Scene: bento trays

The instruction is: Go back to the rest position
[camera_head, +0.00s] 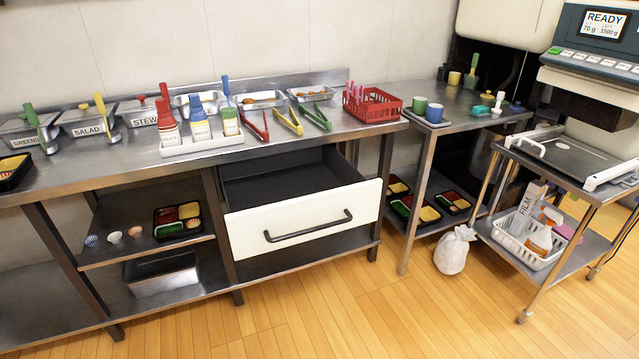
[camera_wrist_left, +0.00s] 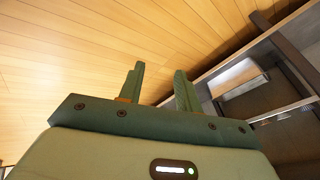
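My left gripper (camera_wrist_left: 158,92) shows only in the left wrist view. Its two green fingers stand apart with nothing between them, so it is open and empty. Beyond the fingers lie the wooden floor (camera_wrist_left: 90,45) and the lower shelf with a metal pan (camera_wrist_left: 238,78). The gripper is not touching anything that I can see. Neither of my arms shows in the head view, and my right gripper is in no view.
The steel counter (camera_head: 100,165) holds bottles, tongs and a red basket (camera_head: 372,104). Below it, a white-fronted drawer (camera_head: 305,218) stands pulled out. A cart (camera_head: 570,265) stands at the right, with a white bag (camera_head: 452,252) on the floor beside it. The front floor is clear.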

